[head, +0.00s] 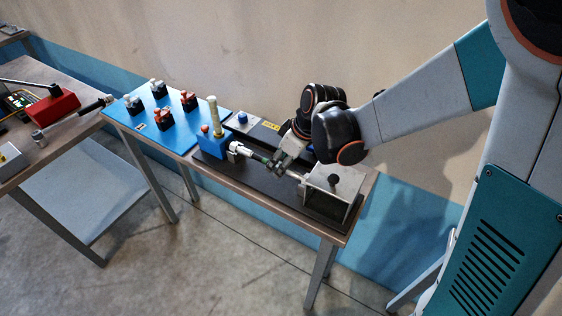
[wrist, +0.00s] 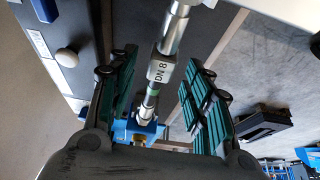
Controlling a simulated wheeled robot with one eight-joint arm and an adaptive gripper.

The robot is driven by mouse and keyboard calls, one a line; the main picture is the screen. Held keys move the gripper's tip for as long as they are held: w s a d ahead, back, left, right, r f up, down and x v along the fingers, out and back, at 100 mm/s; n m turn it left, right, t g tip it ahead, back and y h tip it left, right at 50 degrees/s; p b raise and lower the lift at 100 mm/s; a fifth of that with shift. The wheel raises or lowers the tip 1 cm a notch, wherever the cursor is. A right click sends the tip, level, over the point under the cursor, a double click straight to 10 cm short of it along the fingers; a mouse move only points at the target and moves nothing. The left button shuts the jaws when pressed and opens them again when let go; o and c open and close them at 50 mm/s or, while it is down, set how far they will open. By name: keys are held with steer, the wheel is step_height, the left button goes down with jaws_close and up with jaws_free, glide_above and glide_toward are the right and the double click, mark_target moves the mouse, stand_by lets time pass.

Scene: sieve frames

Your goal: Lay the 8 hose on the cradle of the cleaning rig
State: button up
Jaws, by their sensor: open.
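The hose marked DN 8 (wrist: 161,70) runs lengthwise between my finger pads in the wrist view, with metal ends and a green band. In the head view the hose (head: 256,157) lies over the cleaning rig's black base (head: 225,172), between a blue block (head: 212,143) and a grey box (head: 335,180). My gripper (head: 281,166) is over it near the grey box end. In the wrist view the green-padded fingers stand open on either side of the hose, with gaps. The cradle is hard to make out, and I cannot tell what bears the hose.
A blue panel (head: 150,118) with several small fittings lies on the same bench, left of the rig. Another table at left holds a red block (head: 54,108), a second dark hose (head: 92,106) and a meter. Open floor lies in front.

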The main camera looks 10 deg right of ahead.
steer(key=v, duration=1.1)
steer(key=shift+s+r, duration=0.2)
steer(key=shift+s, duration=0.05)
steer(key=s+d+r+m+t+h, duration=0.1)
steer(key=s+d+r+m+t, duration=0.1)
steer(key=s+d+m, duration=0.2)
steer(key=s+d+r+m+t+h, duration=0.2)
steer(key=s+d+m, duration=0.3)
steer(key=s, duration=0.6)
steer(key=shift+d+m+h, duration=0.3)
steer(key=shift+m, duration=0.4)
stand_by(0.9)
